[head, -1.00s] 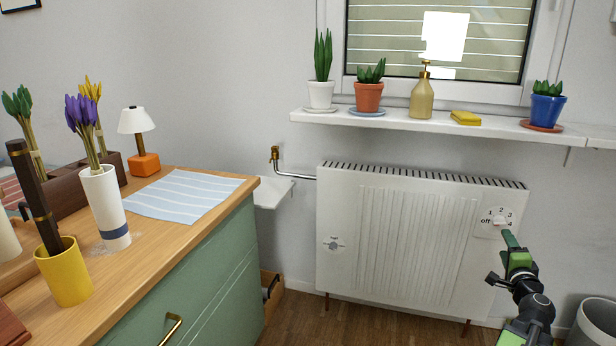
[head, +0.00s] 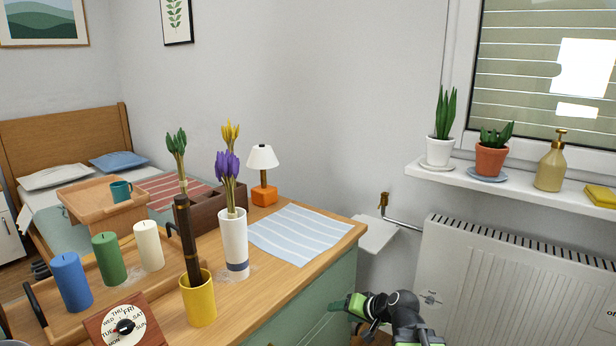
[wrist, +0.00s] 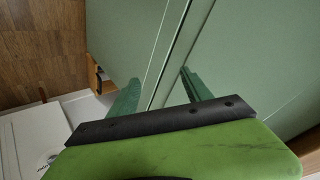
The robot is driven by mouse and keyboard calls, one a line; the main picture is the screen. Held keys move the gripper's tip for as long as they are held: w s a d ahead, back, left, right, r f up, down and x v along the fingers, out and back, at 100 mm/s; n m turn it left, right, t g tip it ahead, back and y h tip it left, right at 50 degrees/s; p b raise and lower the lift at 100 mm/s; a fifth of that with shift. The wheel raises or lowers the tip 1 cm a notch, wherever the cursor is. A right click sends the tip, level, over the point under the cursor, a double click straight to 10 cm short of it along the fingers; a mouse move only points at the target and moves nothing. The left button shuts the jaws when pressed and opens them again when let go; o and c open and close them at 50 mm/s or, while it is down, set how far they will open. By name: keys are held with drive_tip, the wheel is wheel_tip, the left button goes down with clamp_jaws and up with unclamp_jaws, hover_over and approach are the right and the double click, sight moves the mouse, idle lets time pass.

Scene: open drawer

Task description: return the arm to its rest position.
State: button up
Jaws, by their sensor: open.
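My gripper (head: 345,305) shows at the bottom of the head view, right of the green dresser (head: 305,305), with its green fingertips pointing left toward the dresser's side. The arm is bent low in front of the wall and the radiator (head: 500,285). In the wrist view my gripper (wrist: 163,90) has its two green fingers apart with nothing between them. The dresser's green front (wrist: 240,70) fills the wrist view behind the fingers. I cannot tell the exact gap between the fingers and the dresser.
The wooden dresser top holds a white vase (head: 233,245), a yellow cup (head: 198,300), an orange lamp (head: 264,190), candles and a striped cloth (head: 300,235). A windowsill (head: 520,195) with potted plants is above the radiator. A bed (head: 70,150) is at the back left.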

drive_tip(key=s+a+f+n+g+h, duration=0.2)
drive_tip(key=s+f+g, duration=0.2)
drive_tip(key=s, duration=0.2)
drive_tip(key=s+d+f+g+h, duration=0.3)
drive_tip(key=s+d+g+h, duration=0.1)
drive_tip(key=s+d, duration=0.45)
wheel_tip(320, 180, up, 38)
drive_tip(key=p, duration=3.8)
drive_tip(key=shift+w+a, duration=0.2)
drive_tip(key=shift+a, duration=0.25)
